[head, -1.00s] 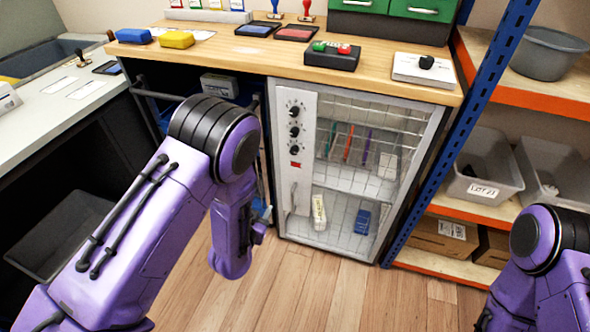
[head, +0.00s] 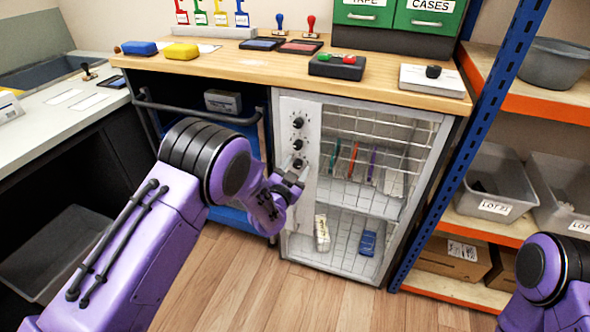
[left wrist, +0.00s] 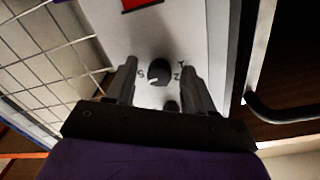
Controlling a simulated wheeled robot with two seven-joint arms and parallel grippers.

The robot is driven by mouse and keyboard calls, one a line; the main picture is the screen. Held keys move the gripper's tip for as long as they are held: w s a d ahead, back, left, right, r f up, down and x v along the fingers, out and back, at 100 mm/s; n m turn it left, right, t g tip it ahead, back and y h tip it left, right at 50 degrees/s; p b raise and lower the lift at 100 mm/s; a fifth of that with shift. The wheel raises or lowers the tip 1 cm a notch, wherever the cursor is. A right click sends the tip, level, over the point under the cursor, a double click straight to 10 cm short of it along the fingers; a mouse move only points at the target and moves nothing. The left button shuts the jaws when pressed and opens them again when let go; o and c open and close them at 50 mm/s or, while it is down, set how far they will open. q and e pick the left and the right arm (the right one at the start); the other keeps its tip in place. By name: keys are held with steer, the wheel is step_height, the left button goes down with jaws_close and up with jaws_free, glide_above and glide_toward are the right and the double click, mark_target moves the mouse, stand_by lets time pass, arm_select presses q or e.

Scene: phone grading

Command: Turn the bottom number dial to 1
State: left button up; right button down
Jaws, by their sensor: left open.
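The bottom number dial (head: 298,163) is a black knob on the white panel (head: 313,130) of the wire-fronted cabinet, below two similar dials. My open left gripper (head: 292,180) is in front of the panel at that dial. In the left wrist view, the panel appears upside down and the bottom dial (left wrist: 158,71) lies between the two fingertips (left wrist: 160,60), with a gap on each side. A white mark shows on the knob; small numbers around it are partly hidden by the fingers. Another dial (left wrist: 171,105) shows nearer the gripper's base. My right gripper is out of view.
The wire cabinet door (head: 372,160) is to the right of the panel, with items on its shelves. A dark rail (left wrist: 285,112) stands close beside the panel in the left wrist view. The wooden worktop (head: 240,68) overhangs above. A blue shelf post (head: 470,115) is further right.

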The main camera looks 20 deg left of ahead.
arm_select(q)
steer(key=shift+c, duration=0.4)
jaws_close()
